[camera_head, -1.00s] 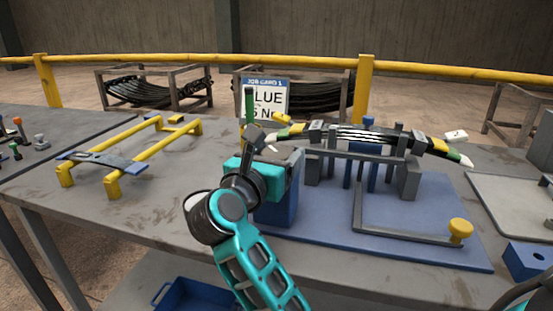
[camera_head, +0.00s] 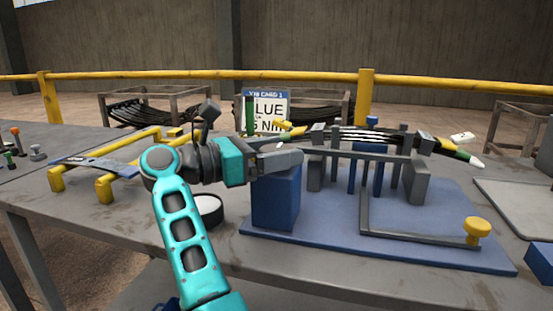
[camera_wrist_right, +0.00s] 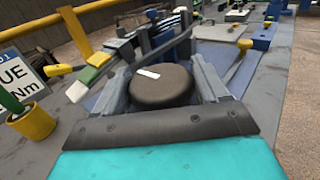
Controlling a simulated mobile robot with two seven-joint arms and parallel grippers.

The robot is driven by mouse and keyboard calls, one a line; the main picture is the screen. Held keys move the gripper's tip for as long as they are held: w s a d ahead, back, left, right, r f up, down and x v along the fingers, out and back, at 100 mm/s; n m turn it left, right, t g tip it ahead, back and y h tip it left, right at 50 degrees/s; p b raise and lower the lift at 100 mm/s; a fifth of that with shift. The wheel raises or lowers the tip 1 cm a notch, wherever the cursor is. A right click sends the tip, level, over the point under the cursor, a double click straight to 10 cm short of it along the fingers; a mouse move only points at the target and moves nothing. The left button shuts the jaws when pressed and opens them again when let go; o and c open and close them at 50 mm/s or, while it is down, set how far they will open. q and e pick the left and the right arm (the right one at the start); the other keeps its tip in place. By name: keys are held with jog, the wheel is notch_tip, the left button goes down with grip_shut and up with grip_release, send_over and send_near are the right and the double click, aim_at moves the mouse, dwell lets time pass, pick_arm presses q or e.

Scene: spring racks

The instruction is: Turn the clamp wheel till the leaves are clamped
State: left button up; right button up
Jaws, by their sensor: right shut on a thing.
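My right gripper (camera_head: 288,160) is just above the tall blue block at the left end of the fixture. In the right wrist view its fingers are shut on the clamp wheel (camera_wrist_right: 163,85), a dark round knob with a white mark on top. The fingers hide the wheel in the head view. The pack of dark leaves (camera_head: 366,136) lies across the grey fixture uprights, its ends carrying yellow, green and white pieces. I cannot tell whether the leaves are pressed tightly together. My left gripper is out of view.
The blue block (camera_head: 276,205) stands on the blue base plate (camera_head: 320,238). A grey bar with a yellow knob (camera_head: 478,228) lies along its front right. A yellow rack (camera_head: 104,188) stands at left, and a sign card (camera_head: 266,108) behind. A grey tray (camera_head: 520,205) is at right.

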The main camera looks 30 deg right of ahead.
jog(key=shift+g, duration=0.3)
jog(key=o, duration=1)
jog(key=shift+d, duration=0.1)
jog(key=shift+c, duration=0.2)
